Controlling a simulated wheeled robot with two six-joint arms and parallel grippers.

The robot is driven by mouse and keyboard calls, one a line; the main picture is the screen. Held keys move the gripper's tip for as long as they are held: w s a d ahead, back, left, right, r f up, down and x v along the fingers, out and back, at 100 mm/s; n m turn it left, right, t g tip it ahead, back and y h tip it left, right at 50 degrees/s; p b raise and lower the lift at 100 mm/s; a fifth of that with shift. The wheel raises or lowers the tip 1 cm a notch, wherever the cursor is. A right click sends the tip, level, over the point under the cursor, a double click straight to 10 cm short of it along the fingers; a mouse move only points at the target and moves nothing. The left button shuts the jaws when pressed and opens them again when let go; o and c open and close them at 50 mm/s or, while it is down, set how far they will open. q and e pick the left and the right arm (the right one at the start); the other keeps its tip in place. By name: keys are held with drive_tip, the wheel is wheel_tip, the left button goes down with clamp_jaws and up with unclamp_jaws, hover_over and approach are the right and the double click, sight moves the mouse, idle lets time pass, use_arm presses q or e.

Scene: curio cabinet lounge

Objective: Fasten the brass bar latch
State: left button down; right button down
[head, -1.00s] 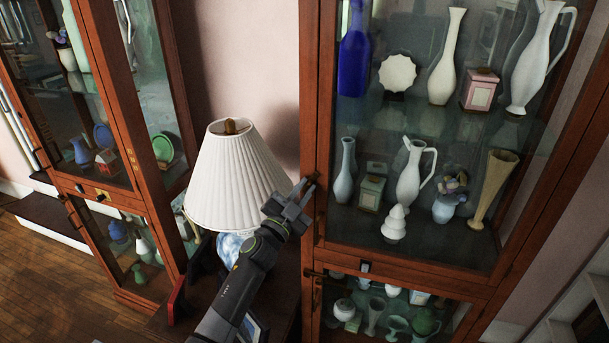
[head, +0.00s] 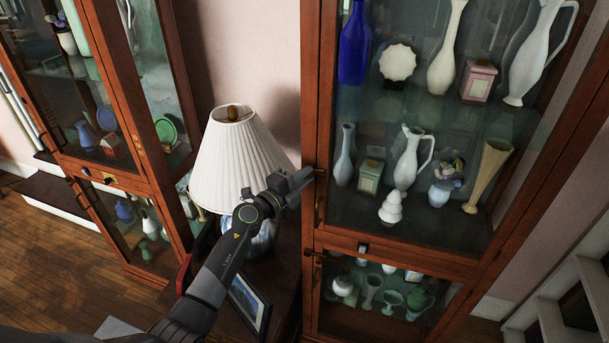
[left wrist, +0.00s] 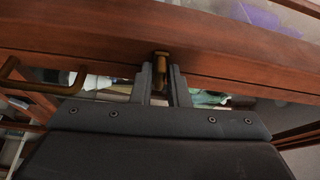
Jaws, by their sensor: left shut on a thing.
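The brass bar latch (head: 319,171) is on the left edge of the tall glass-fronted cabinet at right in the head view. In the left wrist view, the brass latch (left wrist: 161,65) sticks out from the wooden frame between my fingers. My left gripper (head: 303,178) is at the cabinet edge, shut on the latch; its fingers also show in the left wrist view (left wrist: 161,88). They cover part of the latch, and I cannot tell whether it is fastened. My right gripper is not in view.
The glass cabinet (head: 420,262) holds vases and ornaments. A brass door handle (head: 320,211) is just below the latch; it also shows in the left wrist view (left wrist: 33,83). A pleated lamp (head: 232,160) stands close behind my left arm. A framed picture (head: 250,302) is below it.

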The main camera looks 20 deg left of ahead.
use_arm(q)
drive_tip(key=shift+m, duration=0.6)
drive_tip(key=shift+f+g, duration=0.1)
drive_tip(key=shift+g, duration=0.2)
drive_tip(key=c, duration=1.6)
unclamp_jaws()
drive_tip(key=shift+c, duration=0.2)
drive_tip(key=shift+o, duration=0.6)
drive_tip(key=shift+a, duration=0.3)
drive_tip(key=a+b+v, duration=0.1)
drive_tip(key=b+v, duration=0.1)
drive_tip(key=v, duration=1.5)
drive_tip(key=shift+w+f, duration=0.15)
drive_tip(key=shift+w, duration=0.05)
